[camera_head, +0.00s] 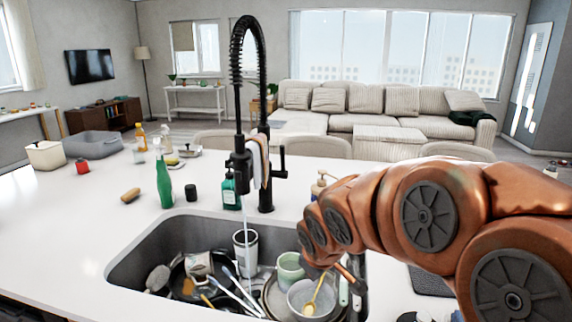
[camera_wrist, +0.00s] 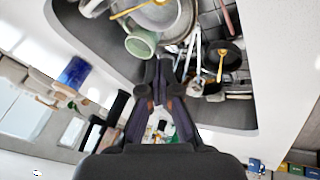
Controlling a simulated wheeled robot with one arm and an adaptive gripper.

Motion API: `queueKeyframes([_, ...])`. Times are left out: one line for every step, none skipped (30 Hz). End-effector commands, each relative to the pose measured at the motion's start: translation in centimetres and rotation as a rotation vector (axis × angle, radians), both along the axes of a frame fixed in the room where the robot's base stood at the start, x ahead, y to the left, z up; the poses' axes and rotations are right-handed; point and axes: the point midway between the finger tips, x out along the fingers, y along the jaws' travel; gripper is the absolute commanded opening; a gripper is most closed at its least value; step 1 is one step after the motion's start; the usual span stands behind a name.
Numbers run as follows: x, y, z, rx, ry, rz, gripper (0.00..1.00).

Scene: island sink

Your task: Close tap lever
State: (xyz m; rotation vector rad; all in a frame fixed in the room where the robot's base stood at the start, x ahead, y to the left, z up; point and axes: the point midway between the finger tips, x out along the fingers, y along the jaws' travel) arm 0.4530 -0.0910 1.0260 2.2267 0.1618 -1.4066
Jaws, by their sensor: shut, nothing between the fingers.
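The black tap (camera_head: 266,185) with a tall spring spout stands behind the sink. Its lever (camera_head: 283,160) sticks out on the right side of the tap body. A thin stream of water (camera_head: 245,225) falls from the spout towards a cup in the sink. My gripper (camera_wrist: 160,68) shows in the wrist view with its dark fingers together and nothing between them, over the sink's edge. Dark cylindrical parts left of the fingers in the wrist view may be the tap; I cannot tell.
A green bottle (camera_head: 163,180) and a teal soap bottle (camera_head: 230,193) stand left of the tap.

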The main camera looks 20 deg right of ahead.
Motion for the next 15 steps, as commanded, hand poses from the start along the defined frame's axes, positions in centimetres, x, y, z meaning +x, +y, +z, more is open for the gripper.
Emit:
queueKeyframes([2.7,-0.9,0.2,-0.027,-0.054,0.048,0.00])
queueKeyframes([4.3,-1.4,0.7,-0.048,-0.095,0.081,0.00])
queueKeyframes([6.4,-2.0,1.4,-0.075,-0.146,0.124,0.00])
queueKeyframes([7.9,-2.4,1.9,-0.095,-0.185,0.157,0.00])
queueKeyframes([9.4,-2.8,2.4,-0.116,-0.222,0.189,0.00])
queueKeyframes([11.3,-3.4,3.1,-0.145,-0.271,0.231,0.00])
queueKeyframes([12.6,-3.8,3.6,-0.168,-0.309,0.263,0.00])
queueKeyframes([13.9,-4.1,4.0,-0.190,-0.343,0.296,0.00])
queueKeyframes([15.5,-4.6,4.7,-0.220,-0.393,0.337,0.00])
queueKeyframes([16.6,-5.0,5.2,-0.245,-0.427,0.367,0.00])
queueKeyframes([17.8,-5.4,5.8,-0.271,-0.466,0.398,0.00])
queueKeyframes([19.1,-5.9,6.4,-0.302,-0.509,0.438,0.00])
queueKeyframes([20.1,-6.2,6.8,-0.326,-0.546,0.469,0.00])
queueKeyframes([20.9,-6.5,7.2,-0.351,-0.577,0.498,0.00])
queueKeyframes([22.0,-6.9,7.8,-0.386,-0.623,0.538,0.00])
